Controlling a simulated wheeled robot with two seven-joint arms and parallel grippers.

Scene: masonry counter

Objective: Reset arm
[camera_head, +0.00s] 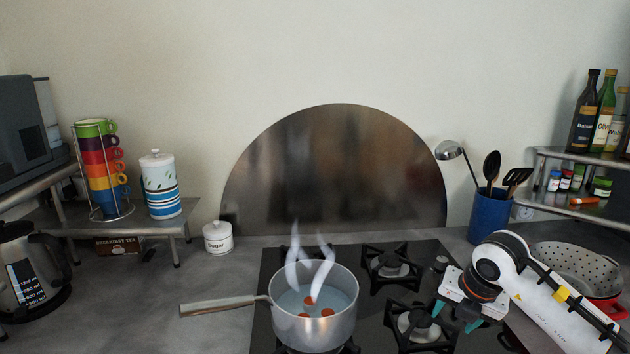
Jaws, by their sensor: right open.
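My right arm (555,300) comes in from the right edge. My right gripper (455,317) hangs over the right side of the black hob (372,318), above or beside the front right burner. Its two teal-tipped fingers are spread apart with nothing visible between them. It is apart from the pot. My left arm and gripper are not in view.
A steaming metal pot (343,324) holds liquid and a few orange-red pieces; its handle (222,305) points left. A colander (590,269) lies behind my right arm. A blue utensil holder (488,217) and bottle shelf (560,210) stand behind.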

